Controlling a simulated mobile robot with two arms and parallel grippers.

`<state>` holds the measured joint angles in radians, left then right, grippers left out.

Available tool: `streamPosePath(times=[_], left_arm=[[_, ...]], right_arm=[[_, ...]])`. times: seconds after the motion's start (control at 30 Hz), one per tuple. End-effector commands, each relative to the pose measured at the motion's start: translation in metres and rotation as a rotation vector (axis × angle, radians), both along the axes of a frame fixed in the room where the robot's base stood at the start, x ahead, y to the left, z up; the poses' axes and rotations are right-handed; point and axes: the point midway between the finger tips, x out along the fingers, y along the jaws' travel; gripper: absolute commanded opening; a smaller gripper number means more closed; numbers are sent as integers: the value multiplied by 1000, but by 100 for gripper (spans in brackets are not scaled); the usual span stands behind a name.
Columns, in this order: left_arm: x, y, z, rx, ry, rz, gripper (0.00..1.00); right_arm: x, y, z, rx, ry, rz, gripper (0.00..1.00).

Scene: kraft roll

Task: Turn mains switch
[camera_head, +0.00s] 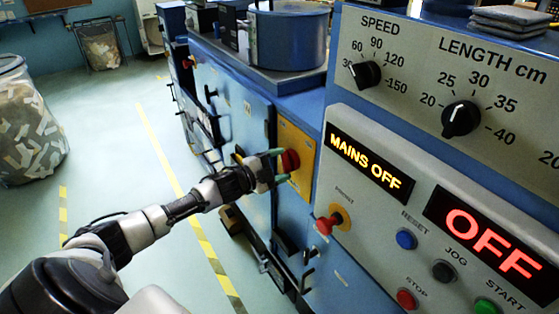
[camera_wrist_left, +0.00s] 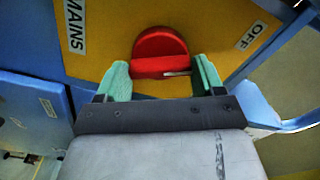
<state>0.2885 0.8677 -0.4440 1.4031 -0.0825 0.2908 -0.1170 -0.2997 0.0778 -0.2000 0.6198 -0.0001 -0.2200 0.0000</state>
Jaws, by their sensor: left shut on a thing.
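The mains switch (camera_head: 290,161) is a red rotary knob on a yellow plate (camera_head: 297,137) on the side of the blue machine. In the left wrist view the red knob (camera_wrist_left: 160,52) sits on the yellow plate, with labels MAINS and OFF beside it. My left gripper (camera_head: 278,167) is at the knob, its green fingertips on either side of it. The fingers also show in the left wrist view (camera_wrist_left: 162,78), shut on the knob's lower part. A display (camera_head: 370,167) on the panel reads MAINS OFF. My right gripper is not in view.
A bin of scraps (camera_head: 30,130) stands at far left. The floor between is open.

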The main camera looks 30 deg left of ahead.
Motion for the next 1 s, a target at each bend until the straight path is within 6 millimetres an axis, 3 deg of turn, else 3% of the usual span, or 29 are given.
streamPosePath(times=[0.4, 1.0], left_arm=[[0, 0, 0, -238, 101, 1, 44], [0, 0, -1, -305, 129, 0, 44]], right_arm=[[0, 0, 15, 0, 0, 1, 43], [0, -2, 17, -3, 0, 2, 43]])
